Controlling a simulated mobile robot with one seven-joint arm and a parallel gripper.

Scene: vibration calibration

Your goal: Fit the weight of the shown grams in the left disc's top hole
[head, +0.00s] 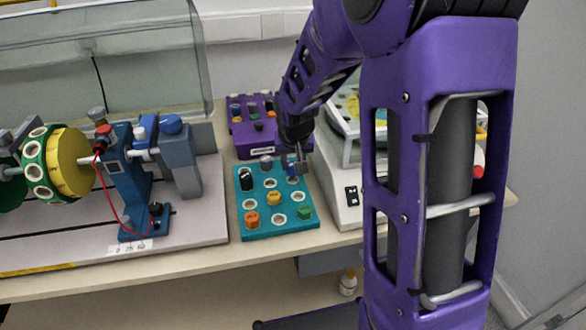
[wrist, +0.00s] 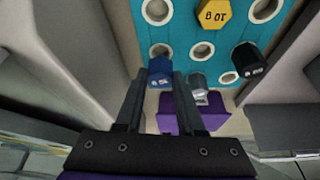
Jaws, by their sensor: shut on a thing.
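My gripper (head: 298,164) is over the back right of the teal weight tray (head: 277,228). In the wrist view, its fingers (wrist: 160,78) are closed on the sides of a blue weight (wrist: 160,68); its marking is not clearly readable. I cannot tell whether this weight is clear of its hole. The tray also holds a yellow weight (head: 274,198) marked 10 g, orange (head: 251,220), green (head: 305,211), black (head: 246,179) and grey (head: 266,162) weights. At far left, a green disc (head: 9,195) is cut off by the picture edge. The shown grams are not readable.
A second green disc (head: 37,172) with white-ringed holes and a yellow face (head: 72,161) stands on the shaft. Blue stand (head: 133,190) has a red cable. A purple weight block (head: 254,141) sits behind the tray; a white scale (head: 342,190) stands right of it.

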